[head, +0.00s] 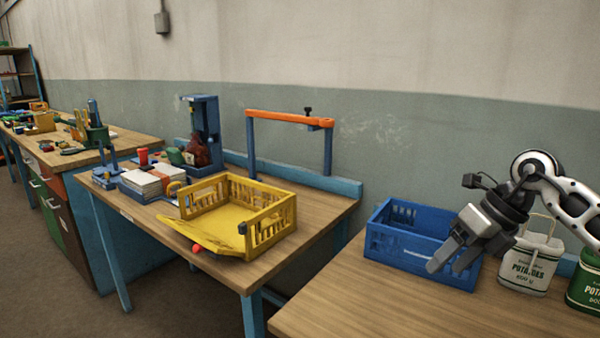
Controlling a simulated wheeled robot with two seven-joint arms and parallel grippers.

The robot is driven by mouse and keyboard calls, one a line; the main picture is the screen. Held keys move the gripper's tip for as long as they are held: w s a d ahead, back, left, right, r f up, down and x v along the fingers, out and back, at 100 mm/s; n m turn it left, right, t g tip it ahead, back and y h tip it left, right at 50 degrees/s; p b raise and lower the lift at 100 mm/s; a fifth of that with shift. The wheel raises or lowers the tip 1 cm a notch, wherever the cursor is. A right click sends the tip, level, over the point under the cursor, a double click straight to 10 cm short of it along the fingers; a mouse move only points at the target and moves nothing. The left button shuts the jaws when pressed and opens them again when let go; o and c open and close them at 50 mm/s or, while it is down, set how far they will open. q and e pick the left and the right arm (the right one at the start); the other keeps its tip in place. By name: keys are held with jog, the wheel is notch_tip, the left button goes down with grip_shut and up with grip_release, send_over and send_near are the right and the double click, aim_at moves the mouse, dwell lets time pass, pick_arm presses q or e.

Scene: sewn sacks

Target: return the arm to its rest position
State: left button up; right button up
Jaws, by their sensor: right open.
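My right gripper (453,257) is at the right of the head view, its arm coming in from the right edge. Its fingers point down and to the left, apart and empty, in front of the right part of a blue crate (395,250). I cannot tell whether they touch the crate. A white sack (529,270) with potato lettering stands upright just right of the gripper, its handle loop up and partly behind my arm. A green sack (586,284) stands at the right edge, cut off by the frame. My left gripper is out of view.
The near wooden table (370,310) is bare in front of the crate. A gap separates it from another table (325,208) with a yellow crate (272,240), its front side lowered, an orange-topped frame (290,119) and a blue stand (203,130). A cluttered workbench (60,158) stands far left.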

jog(key=s+a+f+m+t+y, duration=0.2)
jog(key=s+a+m+y, duration=0.15)
jog(key=a+y, duration=0.55)
jog(key=s+a+f+m+t+y, duration=0.2)
jog(key=a+m+y, duration=0.2)
jog(key=a, duration=0.9)
jog(key=s+d+f+m+t+h, duration=0.1)
jog(key=s+d+f+m+h, duration=0.1)
jog(key=s+f+m+h, duration=0.3)
jog(key=s+d+f+m+t+h, duration=0.2)
jog(key=s+f+m+h, duration=0.3)
jog(key=f+m, duration=0.6)
jog(key=s+d+f+m+t+h, duration=0.1)
jog(key=s+d+f+m+h, duration=0.2)
jog(key=m, duration=1)
jog(key=s+f+h, duration=0.2)
jog(key=s+f, duration=0.1)
jog(key=f, duration=0.2)
jog(key=shift+m, duration=0.35)
jog(key=shift+f, duration=0.1)
